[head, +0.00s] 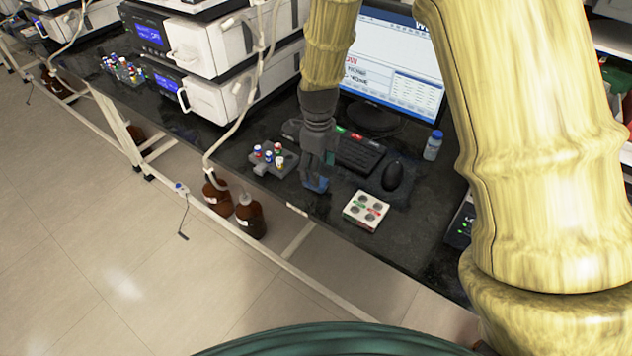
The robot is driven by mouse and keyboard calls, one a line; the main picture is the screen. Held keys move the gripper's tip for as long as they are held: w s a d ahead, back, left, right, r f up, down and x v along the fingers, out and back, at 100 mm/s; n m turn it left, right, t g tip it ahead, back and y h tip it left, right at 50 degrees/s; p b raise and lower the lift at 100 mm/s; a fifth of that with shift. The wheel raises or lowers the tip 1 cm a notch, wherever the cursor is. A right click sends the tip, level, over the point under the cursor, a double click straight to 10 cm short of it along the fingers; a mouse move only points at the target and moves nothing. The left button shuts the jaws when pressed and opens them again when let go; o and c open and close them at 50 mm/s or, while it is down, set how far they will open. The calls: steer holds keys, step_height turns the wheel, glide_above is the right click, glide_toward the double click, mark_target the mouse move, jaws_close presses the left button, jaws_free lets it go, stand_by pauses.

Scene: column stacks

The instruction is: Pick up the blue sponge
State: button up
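A small blue object (316,185), which looks like the blue sponge, is near the front edge of the dark bench. My gripper (315,176), dark grey, points down right over it, with the fingertips at or around the sponge. The gripper hides part of the sponge. I cannot tell whether the fingers are closed on it, or whether it rests on the bench.
A vial rack (273,158) stands close left of my gripper. A white box with round wells (366,210) is to the right, with a mouse (392,175), keyboard (358,154) and blue-capped bottle (433,146) beyond. A monitor (390,65) stands behind. Brown bottles (250,215) are below the bench edge.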

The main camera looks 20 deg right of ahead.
mark_target(324, 182)
steer(key=shift+w+f+p, duration=0.2)
steer(key=shift+f+p, duration=0.1)
steer(key=shift+f, duration=1.1)
steer(key=shift+w+f+p, duration=0.2)
steer(key=shift+f+p, duration=0.05)
steer(key=shift+f, duration=1.15)
steer(key=c, duration=0.9)
